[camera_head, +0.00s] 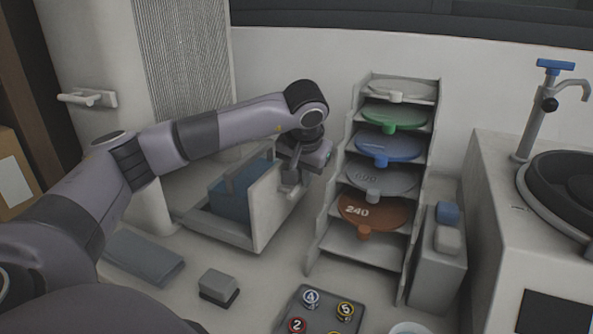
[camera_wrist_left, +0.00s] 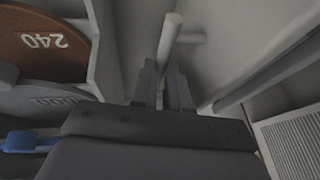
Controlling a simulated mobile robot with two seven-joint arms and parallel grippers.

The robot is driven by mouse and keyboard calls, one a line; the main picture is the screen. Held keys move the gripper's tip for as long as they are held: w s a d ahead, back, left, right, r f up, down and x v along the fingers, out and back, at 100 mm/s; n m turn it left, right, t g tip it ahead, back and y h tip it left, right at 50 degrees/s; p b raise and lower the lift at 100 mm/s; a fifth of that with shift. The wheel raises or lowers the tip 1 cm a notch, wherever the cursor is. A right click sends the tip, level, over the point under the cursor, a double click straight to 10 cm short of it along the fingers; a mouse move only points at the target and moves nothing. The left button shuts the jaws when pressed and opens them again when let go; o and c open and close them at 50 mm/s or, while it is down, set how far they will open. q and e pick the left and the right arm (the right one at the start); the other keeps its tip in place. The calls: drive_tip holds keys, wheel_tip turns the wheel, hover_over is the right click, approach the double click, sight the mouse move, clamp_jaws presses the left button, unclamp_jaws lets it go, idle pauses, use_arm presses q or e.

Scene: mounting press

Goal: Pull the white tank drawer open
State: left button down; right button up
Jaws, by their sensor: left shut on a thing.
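The white tank drawer (camera_head: 265,222) stands out from the foot of the tall white machine in the head view, with a blue tank (camera_head: 230,204) inside it. Its front panel faces right, toward the disc rack. My left gripper (camera_head: 291,184) is at that front panel. In the left wrist view, its two fingers (camera_wrist_left: 161,88) are shut around the pale bar handle (camera_wrist_left: 169,45) of the drawer. The wrist hides most of the handle in the head view. My right gripper is in neither view.
A stepped rack (camera_head: 330,228) of coloured discs stands close right of the drawer. A small grey block (camera_head: 218,286) and a blue-grey folded cloth (camera_head: 143,257) lie in front. A tray of numbered round pieces (camera_head: 293,310) and a sink unit (camera_head: 500,240) are farther right.

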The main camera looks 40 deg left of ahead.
use_arm(q)
drive_tip(key=c, duration=1.1)
unclamp_jaws()
drive_tip(key=shift+v, duration=3.55)
